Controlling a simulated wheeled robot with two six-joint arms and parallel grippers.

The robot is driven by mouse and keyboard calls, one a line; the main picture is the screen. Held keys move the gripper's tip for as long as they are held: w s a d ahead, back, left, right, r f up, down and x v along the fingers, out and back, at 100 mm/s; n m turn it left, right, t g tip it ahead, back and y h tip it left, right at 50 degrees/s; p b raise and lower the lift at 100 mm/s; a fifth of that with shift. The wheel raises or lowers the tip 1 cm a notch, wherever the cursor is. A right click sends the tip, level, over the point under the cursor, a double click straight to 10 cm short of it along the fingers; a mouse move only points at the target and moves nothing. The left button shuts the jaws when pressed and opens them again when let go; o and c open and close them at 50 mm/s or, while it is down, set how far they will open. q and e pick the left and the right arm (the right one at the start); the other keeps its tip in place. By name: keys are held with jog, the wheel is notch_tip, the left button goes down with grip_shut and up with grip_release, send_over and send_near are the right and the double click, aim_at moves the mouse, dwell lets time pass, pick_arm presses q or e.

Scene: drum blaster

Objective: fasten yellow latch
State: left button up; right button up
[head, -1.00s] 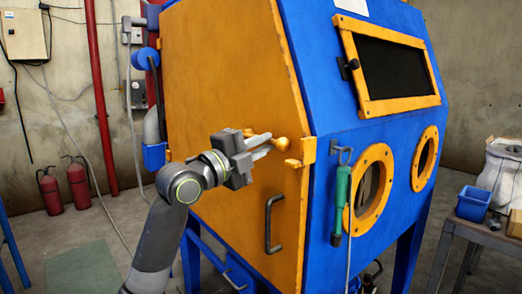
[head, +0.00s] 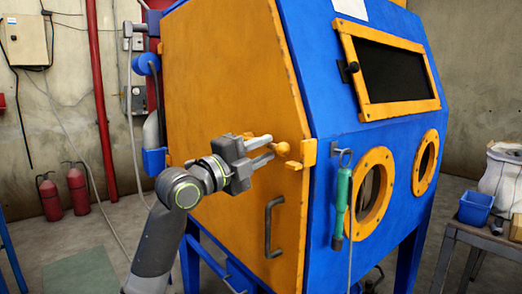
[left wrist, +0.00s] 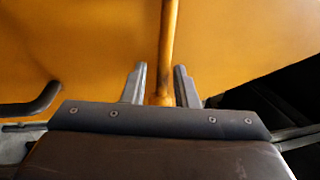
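The yellow latch (head: 282,148) is on the side door near its front edge, and its rounded end shows just beyond my left gripper's fingertips in the head view. A yellow catch (head: 305,154) sits at the door's edge, right of the latch. My left gripper (head: 269,148) is open at the latch, its two fingers apart. In the left wrist view, the latch's bar (left wrist: 168,50) runs between the open fingers (left wrist: 160,82), with a visible gap at the left finger and a narrow one at the right. The gripper hides part of the latch in the head view. My right gripper is not in view.
The orange door (head: 225,80) belongs to a blue cabinet (head: 320,120). A grey handle (head: 270,226) sticks out below the latch. A green tool (head: 342,203) hangs on the cabinet front. Fire extinguishers (head: 77,188) stand by the wall; a table (head: 480,238) is at right.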

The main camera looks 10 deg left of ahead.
pick_arm(q)
jog(key=shift+o, duration=0.5)
jog(key=b+v, duration=0.1)
jog(key=v, duration=1.6)
jog(key=shift+a+b, duration=0.2)
jog(key=shift+b, duration=0.1)
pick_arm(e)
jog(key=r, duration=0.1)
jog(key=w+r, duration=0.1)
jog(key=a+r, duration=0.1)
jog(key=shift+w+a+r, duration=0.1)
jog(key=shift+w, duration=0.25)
pick_arm(q)
jog(key=shift+s, duration=0.15)
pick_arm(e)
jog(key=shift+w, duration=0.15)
